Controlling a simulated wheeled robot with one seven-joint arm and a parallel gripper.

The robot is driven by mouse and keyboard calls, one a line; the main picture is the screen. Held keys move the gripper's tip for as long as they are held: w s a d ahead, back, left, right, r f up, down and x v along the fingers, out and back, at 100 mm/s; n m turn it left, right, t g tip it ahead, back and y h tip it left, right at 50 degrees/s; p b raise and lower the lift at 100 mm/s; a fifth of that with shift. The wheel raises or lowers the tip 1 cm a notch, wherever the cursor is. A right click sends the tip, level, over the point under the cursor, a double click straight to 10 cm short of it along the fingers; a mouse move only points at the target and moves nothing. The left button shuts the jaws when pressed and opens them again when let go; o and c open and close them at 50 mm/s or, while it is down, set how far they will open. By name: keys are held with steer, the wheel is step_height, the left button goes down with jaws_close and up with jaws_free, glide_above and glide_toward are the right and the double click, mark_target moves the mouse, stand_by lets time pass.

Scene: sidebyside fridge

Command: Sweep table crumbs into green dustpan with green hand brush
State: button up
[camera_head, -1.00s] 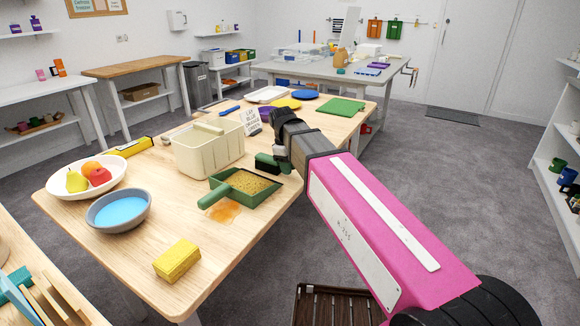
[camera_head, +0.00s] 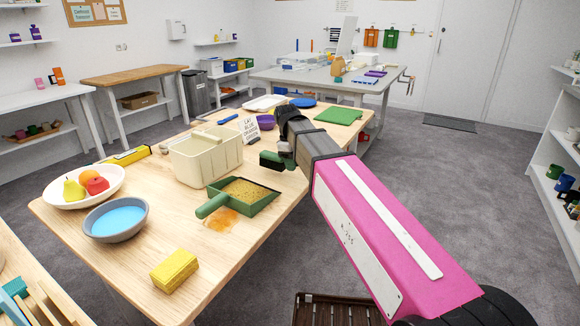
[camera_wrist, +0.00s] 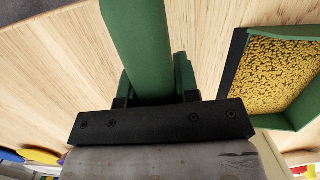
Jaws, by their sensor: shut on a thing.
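The green dustpan (camera_head: 262,204) lies on the wooden table, its tray covered with yellow-brown crumbs (camera_head: 245,190); its handle points to the lower left. The crumb-filled tray also shows at the right of the wrist view (camera_wrist: 283,75). My gripper (camera_head: 285,153) is shut on the green hand brush (camera_head: 272,160), near the table's right edge, just behind and right of the dustpan. In the wrist view the brush's green handle (camera_wrist: 138,45) runs between my fingers. The bristles look dark in the head view. An orange-brown spill (camera_head: 222,222) lies beside the dustpan handle.
A cream bin (camera_head: 207,158) stands behind the dustpan, with a small sign (camera_head: 249,130) beyond it. A grey bowl of blue liquid (camera_head: 115,219), a fruit plate (camera_head: 110,183) and a yellow sponge (camera_head: 175,270) are at left and front. The table's front right is clear.

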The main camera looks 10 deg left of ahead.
steer(key=shift+f, duration=1.5)
steer(key=shift+s, duration=0.15)
steer(key=shift+s+a+r, duration=0.1)
steer(key=shift+s+a, duration=0.35)
steer(key=shift+s, duration=0.4)
steer(key=shift+s+a, duration=0.4)
steer(key=shift+s, duration=0.45)
steer(key=shift+r, duration=1.55)
steer(key=shift+w+d, duration=0.5)
steer(key=shift+w, duration=0.3)
steer(key=shift+w+d, duration=0.5)
steer(key=shift+w, duration=0.3)
steer(key=shift+w+d, duration=0.15)
